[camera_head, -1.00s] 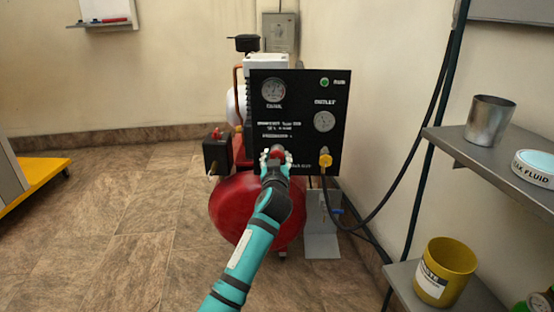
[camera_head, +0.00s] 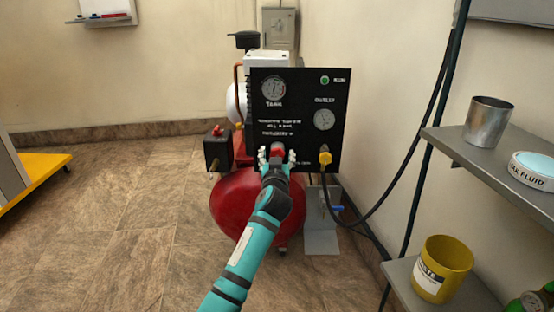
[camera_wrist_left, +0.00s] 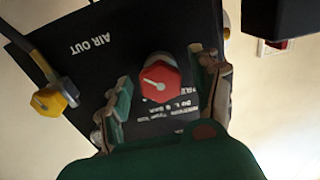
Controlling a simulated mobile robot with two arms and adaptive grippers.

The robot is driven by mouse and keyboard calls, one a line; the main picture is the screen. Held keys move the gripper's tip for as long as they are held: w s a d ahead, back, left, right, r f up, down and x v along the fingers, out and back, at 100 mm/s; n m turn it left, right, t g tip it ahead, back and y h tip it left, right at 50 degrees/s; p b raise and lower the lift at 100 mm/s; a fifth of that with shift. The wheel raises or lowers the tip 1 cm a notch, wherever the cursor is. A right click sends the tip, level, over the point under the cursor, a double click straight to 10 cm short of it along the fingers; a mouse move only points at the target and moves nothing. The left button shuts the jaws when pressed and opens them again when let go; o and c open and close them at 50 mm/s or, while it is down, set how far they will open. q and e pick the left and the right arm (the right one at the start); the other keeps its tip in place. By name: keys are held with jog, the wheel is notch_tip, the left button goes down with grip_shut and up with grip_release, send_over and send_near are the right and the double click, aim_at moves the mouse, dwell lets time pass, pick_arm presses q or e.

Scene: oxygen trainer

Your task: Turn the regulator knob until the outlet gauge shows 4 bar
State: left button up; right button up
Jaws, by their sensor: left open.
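The red regulator knob (camera_wrist_left: 160,82) sits on the black panel (camera_head: 300,90) of the compressor, with a pale pointer mark on its face. My left gripper (camera_head: 277,155) is at the knob, its fingers spread apart; in the left wrist view the fingers (camera_wrist_left: 165,95) stand on either side of the knob with gaps. In the head view the knob (camera_head: 278,149) shows between the fingertips. The outlet gauge (camera_head: 323,120) is at the panel's right; its reading is too small to tell. The tank gauge (camera_head: 273,88) is at upper left. My right gripper is not in view.
A yellow valve (camera_head: 325,157) with a black hose is right of the knob; it also shows in the wrist view (camera_wrist_left: 55,97). The red tank (camera_head: 255,215) is below. A shelf (camera_head: 465,140) with a metal cup (camera_head: 489,122) stands at the right.

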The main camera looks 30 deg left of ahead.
pick_arm(q)
jog(key=v, duration=1.2)
jog(key=shift+s+a, duration=0.1)
